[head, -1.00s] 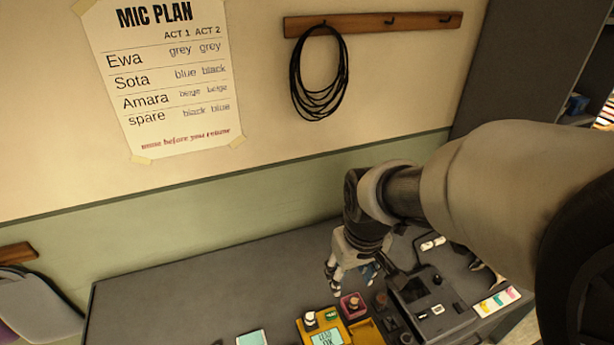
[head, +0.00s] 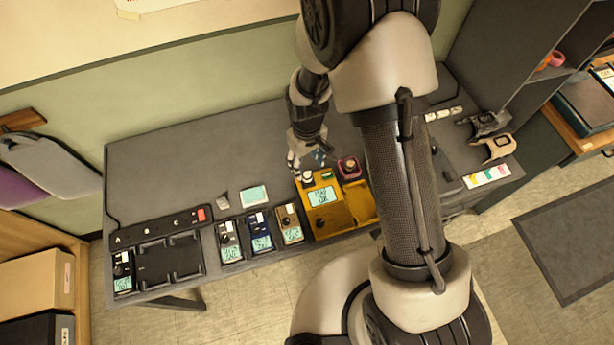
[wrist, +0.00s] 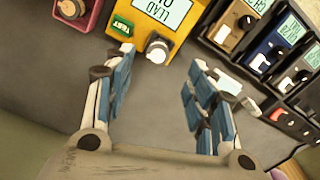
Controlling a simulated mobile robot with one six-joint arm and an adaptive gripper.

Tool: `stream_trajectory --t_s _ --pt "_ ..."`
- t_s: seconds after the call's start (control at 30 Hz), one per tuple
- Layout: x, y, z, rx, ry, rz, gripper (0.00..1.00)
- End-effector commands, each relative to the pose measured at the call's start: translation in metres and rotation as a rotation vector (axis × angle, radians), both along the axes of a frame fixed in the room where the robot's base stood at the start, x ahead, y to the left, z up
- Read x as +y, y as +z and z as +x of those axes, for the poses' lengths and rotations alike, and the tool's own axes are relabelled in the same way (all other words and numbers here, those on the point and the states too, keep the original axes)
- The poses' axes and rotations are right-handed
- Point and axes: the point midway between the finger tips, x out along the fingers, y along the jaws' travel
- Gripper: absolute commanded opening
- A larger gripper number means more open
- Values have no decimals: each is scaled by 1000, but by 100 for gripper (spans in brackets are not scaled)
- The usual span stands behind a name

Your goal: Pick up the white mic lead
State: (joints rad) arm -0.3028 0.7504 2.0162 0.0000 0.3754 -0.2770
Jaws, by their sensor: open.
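I cannot make out a white mic lead for certain. A small white round piece with a dark part (wrist: 158,47) sits at the near corner of the yellow tester (wrist: 192,15); it may be a plug or a knob. In the head view it shows at the back corner (head: 308,177) of the yellow tester (head: 328,212). My gripper (head: 307,160) is open and empty, over the table behind the tester. In the wrist view, the white piece lies just beyond and between the open fingertips (wrist: 161,62).
A red-pink box (head: 349,168) stands beside the tester. Black, blue and tan packs (head: 260,232) and a dark charging tray (head: 165,258) are to the left. A pale card (head: 254,195) lies behind them. The table's back left (head: 190,160) is clear.

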Motion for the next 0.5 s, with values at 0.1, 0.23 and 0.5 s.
stream_trajectory --t_s 0.1,0.23,0.5 --pt "0 -20 0 2 0 0 51" --pt "0 -29 0 0 0 0 51" --pt "0 -61 4 2 -1 0 51"
